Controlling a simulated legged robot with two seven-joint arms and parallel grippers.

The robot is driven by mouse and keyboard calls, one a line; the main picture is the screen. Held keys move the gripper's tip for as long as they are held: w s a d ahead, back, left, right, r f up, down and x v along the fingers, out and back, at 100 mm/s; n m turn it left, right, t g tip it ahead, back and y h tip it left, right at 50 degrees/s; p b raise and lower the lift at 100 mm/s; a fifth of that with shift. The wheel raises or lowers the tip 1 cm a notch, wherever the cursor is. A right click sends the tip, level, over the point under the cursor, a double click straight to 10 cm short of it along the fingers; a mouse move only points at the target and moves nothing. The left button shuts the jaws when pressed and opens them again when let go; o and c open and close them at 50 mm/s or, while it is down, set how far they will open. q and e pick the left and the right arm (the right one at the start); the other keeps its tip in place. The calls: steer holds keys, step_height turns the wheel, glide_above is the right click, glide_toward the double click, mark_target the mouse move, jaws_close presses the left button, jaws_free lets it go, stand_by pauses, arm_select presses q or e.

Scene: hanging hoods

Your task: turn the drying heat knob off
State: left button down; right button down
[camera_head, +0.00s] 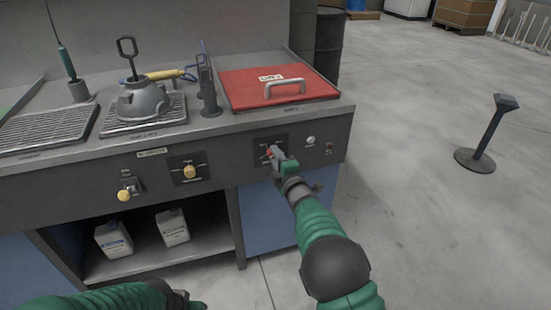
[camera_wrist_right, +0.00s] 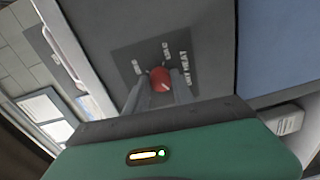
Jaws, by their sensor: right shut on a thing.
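The drying heat knob is red and sits on a dark label plate (camera_wrist_right: 147,60) on the front panel, below the red lid. In the right wrist view the knob (camera_wrist_right: 160,78) is between my right gripper's fingers (camera_wrist_right: 160,90), and lettering that reads like "HEAT" is beside it. In the head view my right gripper (camera_head: 275,155) is at the plate, with a bit of red showing at its fingertips; it is shut on the knob. My left gripper (camera_head: 190,301) is low at the bottom edge, partly cut off, and its jaws cannot be made out.
A red lid (camera_head: 250,90) with a handle covers the right of the bench. White jugs (camera_head: 172,227) stand on the shelf below. A post (camera_head: 485,135) stands on open floor at right.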

steer(key=shift+f, duration=0.4)
steer(key=c, duration=1.2)
jaws_free()
steer(key=shift+o, duration=0.6)
steer(key=shift+r, duration=0.2)
steer(key=p+v, duration=0.4)
steer(key=v, duration=1.2)
steer(key=shift+s, duration=0.4)
steer(key=shift+d+p, duration=0.1)
steer(key=shift+p, duration=0.2)
